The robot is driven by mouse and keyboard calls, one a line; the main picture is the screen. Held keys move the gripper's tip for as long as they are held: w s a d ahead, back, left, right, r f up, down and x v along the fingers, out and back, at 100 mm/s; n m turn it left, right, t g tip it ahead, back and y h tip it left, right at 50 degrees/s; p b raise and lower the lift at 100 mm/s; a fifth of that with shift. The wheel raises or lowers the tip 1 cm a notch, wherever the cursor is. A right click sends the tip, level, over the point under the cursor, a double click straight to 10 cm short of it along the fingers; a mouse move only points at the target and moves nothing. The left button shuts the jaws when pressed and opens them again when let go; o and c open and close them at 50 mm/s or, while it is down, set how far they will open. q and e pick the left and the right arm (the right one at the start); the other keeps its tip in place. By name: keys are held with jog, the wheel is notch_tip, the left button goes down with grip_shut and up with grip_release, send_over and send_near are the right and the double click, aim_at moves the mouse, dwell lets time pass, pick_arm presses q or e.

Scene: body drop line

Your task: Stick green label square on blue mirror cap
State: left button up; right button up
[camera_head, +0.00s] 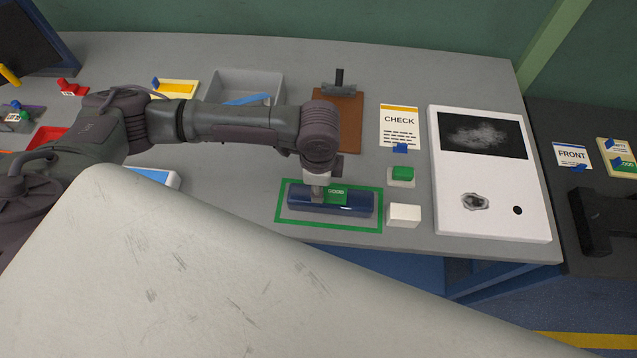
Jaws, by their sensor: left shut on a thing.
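The dark blue mirror cap (356,207) is a long, glossy piece lying inside a green outlined rectangle (290,221) on the grey bench. The green label square (337,195), with white lettering, shows at the cap's upper face. My left gripper (318,190) comes down from above at the cap's left half. It is shut on the green label square at the label's left edge. The fingertips are small here, and I cannot tell whether the label touches the cap. My right gripper is not in view.
A green button on a grey block (401,175) and a white block (404,215) stand just right of the outline. A CHECK card (399,118), a brown pad (350,114), a grey bin (268,79) and a white panel (515,185) lie around. A large pale surface hides the lower left.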

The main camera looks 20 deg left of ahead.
pick_arm(q)
jog(key=shift+f, duration=0.3)
dwell(0.6)
dwell(0.4)
jog(key=shift+s+f+p, duration=0.1)
jog(key=shift+f+p, duration=0.05)
jog(key=shift+p, duration=0.25)
dwell(1.1)
jog(key=o, duration=0.9)
jog(key=shift+c, duration=0.2)
